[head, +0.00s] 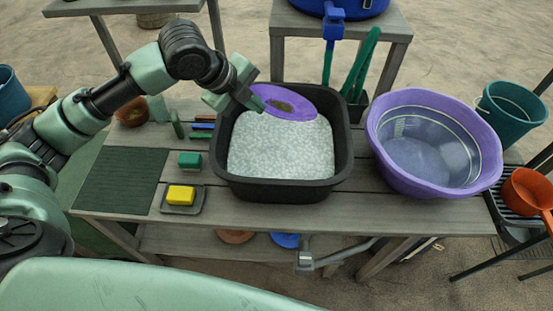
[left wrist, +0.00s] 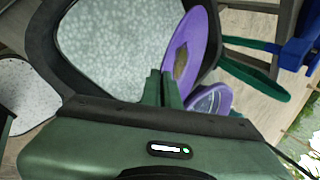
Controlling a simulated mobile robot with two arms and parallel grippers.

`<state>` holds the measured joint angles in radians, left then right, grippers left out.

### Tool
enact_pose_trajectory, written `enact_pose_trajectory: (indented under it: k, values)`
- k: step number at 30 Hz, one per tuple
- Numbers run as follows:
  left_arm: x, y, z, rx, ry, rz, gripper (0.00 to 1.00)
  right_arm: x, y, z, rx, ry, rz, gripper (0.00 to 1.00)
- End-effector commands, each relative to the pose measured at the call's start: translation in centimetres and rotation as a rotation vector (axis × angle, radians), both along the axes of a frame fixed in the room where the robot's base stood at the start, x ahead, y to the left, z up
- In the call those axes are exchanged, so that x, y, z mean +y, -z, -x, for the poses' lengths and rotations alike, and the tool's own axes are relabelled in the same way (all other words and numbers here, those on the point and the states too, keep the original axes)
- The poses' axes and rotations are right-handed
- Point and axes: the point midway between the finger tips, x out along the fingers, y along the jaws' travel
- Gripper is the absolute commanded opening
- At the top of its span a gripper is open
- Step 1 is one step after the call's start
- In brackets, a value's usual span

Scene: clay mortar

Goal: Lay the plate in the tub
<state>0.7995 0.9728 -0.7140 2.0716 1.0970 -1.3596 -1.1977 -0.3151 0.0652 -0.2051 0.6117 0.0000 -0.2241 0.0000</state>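The purple plate (head: 285,101) has a brown patch in its middle. It is over the back rim of the black tub (head: 283,190), above its pale speckled contents. My left gripper (head: 243,92) is at the plate's left edge. In the left wrist view its fingers (left wrist: 163,88) are close together on the plate's rim, and the plate (left wrist: 180,45) looks steeply tilted. Whether the plate touches the tub or its contents is unclear. My right gripper is not in view.
A purple basin (head: 398,175) with clear liquid stands right of the black tub. A yellow sponge (head: 180,195) on a dark dish, a green block (head: 189,160) and a ribbed green mat (head: 122,181) lie to the left. A blue-handled brush (head: 333,30) and green tongs (head: 364,60) stand behind.

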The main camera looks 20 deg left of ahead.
Motion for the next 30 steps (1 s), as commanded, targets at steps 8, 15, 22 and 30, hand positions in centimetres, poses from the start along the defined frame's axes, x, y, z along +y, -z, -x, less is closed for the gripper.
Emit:
enact_pose_trajectory:
  k: [8, 15, 22, 30]
  values:
    - [-0.1, 6.8, 0.2, 0.016, 0.011, -0.004, 0.0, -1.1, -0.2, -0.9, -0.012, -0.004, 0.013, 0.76]
    - [-0.1, 12.8, 0.1, 0.013, 0.011, -0.004, 0.0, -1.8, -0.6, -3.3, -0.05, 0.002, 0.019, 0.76]
    - [-0.1, 15.4, 0.0, 0.007, 0.01, -0.005, 0.0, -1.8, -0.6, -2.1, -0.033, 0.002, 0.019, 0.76]
    - [-0.1, 18.5, 0.0, 0.011, 0.009, -0.005, 0.0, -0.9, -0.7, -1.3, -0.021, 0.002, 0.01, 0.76]
